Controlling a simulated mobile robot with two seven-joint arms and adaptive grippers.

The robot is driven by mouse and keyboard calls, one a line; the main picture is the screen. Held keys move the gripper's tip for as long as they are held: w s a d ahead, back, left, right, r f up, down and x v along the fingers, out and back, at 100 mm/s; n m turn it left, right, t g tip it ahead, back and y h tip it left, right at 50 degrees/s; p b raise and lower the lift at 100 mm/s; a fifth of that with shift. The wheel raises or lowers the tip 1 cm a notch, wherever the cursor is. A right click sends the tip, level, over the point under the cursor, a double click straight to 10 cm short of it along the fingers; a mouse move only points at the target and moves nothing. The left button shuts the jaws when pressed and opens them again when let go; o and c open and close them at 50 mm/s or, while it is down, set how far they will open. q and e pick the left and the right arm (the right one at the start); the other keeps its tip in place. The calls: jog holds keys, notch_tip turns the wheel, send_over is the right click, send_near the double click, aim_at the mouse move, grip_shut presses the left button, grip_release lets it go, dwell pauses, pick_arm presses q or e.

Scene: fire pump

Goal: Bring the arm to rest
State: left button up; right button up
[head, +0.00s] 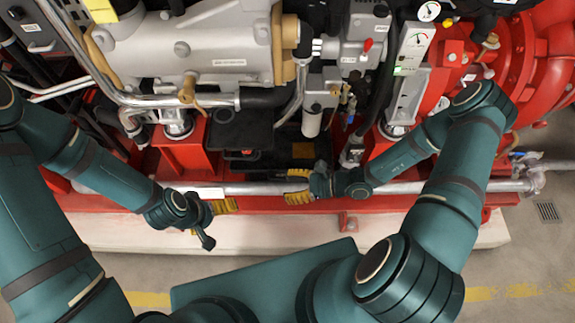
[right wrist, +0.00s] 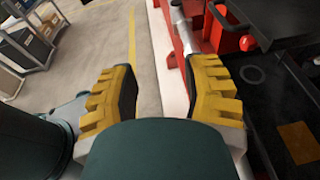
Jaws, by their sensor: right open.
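My right arm reaches in from the right in the head view and bends back toward the middle. Its right gripper (head: 297,187), with yellow ridged fingers, is over the front edge of the red pump frame (head: 330,204). In the right wrist view the two yellow fingers of the right gripper (right wrist: 161,72) stand wide apart with nothing held between them. My left arm comes in from the left. Its left gripper (head: 218,207) shows only partly, with some yellow beyond the dark wrist, near the same frame edge. Its jaw opening is hidden.
The grey engine (head: 225,42) and red pump housing (head: 525,60) fill the back. A gauge panel (head: 414,50) stands between them. A silver pipe (head: 405,187) runs along the front of the frame. Bare floor (head: 500,262) lies in front, with a drain grate (head: 547,211) at right.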

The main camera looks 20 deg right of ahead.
jog(key=s+a+f+n+g+h, duration=0.15)
jog(key=s+n+g+h, duration=0.35)
jog(key=s+n+g, duration=0.5)
jog(key=w+r+n+t+h, duration=0.3)
jog(key=w+n+t+h, duration=0.2)
jog(key=n, duration=0.5)
jog(key=shift+w+a+r+n+t, duration=0.25)
jog(key=shift+a+r+n+t, duration=0.15)
jog(key=shift+t, duration=0.2)
jog(key=shift+d, duration=0.1)
